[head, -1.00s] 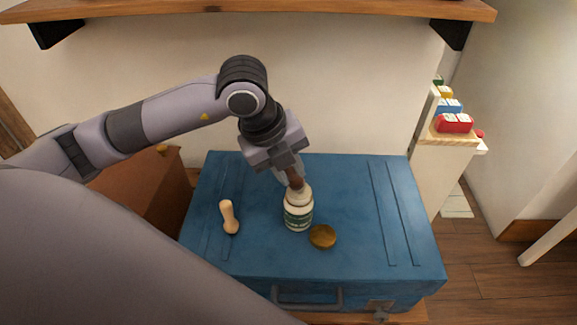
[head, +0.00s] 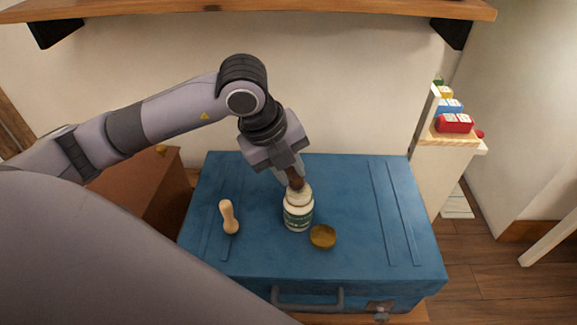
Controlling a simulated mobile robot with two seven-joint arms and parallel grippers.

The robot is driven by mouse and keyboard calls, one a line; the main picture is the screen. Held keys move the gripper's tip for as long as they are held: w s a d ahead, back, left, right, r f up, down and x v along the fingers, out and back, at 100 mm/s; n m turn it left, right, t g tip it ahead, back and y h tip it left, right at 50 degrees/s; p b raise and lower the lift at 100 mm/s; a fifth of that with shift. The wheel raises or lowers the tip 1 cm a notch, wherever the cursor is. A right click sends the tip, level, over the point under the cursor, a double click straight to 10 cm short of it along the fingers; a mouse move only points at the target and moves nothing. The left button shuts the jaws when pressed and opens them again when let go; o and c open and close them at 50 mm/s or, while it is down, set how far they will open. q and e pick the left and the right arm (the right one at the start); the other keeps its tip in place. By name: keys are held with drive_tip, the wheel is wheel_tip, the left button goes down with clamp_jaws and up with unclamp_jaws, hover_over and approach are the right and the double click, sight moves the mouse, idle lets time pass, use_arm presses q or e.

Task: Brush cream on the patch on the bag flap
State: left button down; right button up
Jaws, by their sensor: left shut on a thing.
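A white jar with a dark green label (head: 298,217) stands upright on the blue case, its mouth up. My left gripper (head: 292,174) is right above the jar, pointing down. It is shut on a dark brown piece (head: 296,183), perhaps a brush handle, whose lower end meets the jar's mouth. I cannot tell how deep it goes, and no bristles show. A round brass-coloured lid (head: 323,236) lies just right of the jar. No bag flap or patch can be made out. My right gripper is not in view.
The blue case (head: 345,185) has free room on its right half. A pale wooden peg-shaped piece (head: 229,217) is on its left part. A brown block-like thing (head: 150,200) is left of the case. A shelf (head: 250,8) hangs above; small coloured boxes (head: 453,122) stand at right.

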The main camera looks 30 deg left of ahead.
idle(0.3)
use_arm(q)
drive_tip(key=shift+r+p, duration=2.45)
drive_tip(key=shift+r, duration=1.1)
drive_tip(key=shift+f, duration=0.1)
